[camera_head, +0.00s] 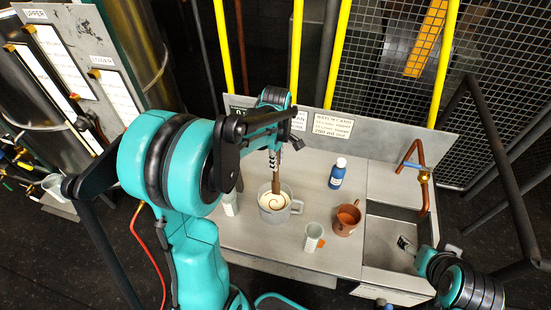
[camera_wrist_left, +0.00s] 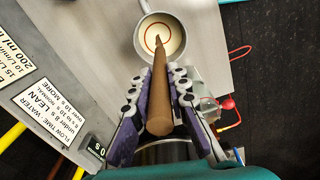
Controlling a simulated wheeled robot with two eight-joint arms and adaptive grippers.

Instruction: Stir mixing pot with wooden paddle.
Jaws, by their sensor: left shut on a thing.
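The mixing pot (camera_head: 267,214) is a grey pot with a side handle, standing on the bench and holding cream-coloured liquid with a brown swirl. In the left wrist view the pot (camera_wrist_left: 140,45) shows a reddish ring on the liquid. My left gripper (camera_head: 273,157) is above the pot, shut on the wooden paddle (camera_head: 275,186). The paddle (camera_wrist_left: 160,95) runs between the purple fingers down to the pot, its lower end at the liquid. My right gripper (camera_head: 404,243) is over the sink, small and partly hidden by its arm; its jaws are unclear.
A blue bottle (camera_head: 338,173), a copper-coloured mug (camera_head: 347,219) and a pale cup with an orange handle (camera_head: 313,238) stand right of the pot. A pale container (camera_head: 230,204) stands close on its left. A sink (camera_head: 385,240) with a copper tap (camera_head: 424,190) is at the right.

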